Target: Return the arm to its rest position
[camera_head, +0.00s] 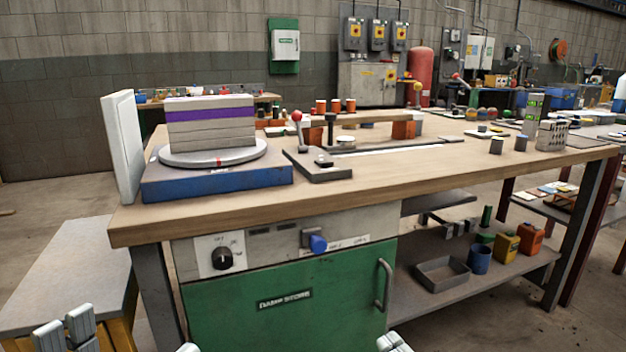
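Fingers of my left gripper (68,330) show at the bottom left, in front of the bench and beside a low grey-topped stand. Only their light grey tips are in view, and they appear empty. A small tip of what looks like my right gripper (393,342) shows at the bottom edge, right of the green cabinet door. The rest of it is cut off. Another small pale tip shows at the bottom edge between them; I cannot tell which gripper it belongs to. Both grippers are apart from everything on the bench.
The wooden bench (330,197) fills the middle. On it are a grey block with a purple band (210,130), a round turntable (213,158) on a blue base (217,183), and a white panel (122,145). The green door's handle (383,285) sticks out. A lower shelf (425,305) holds containers.

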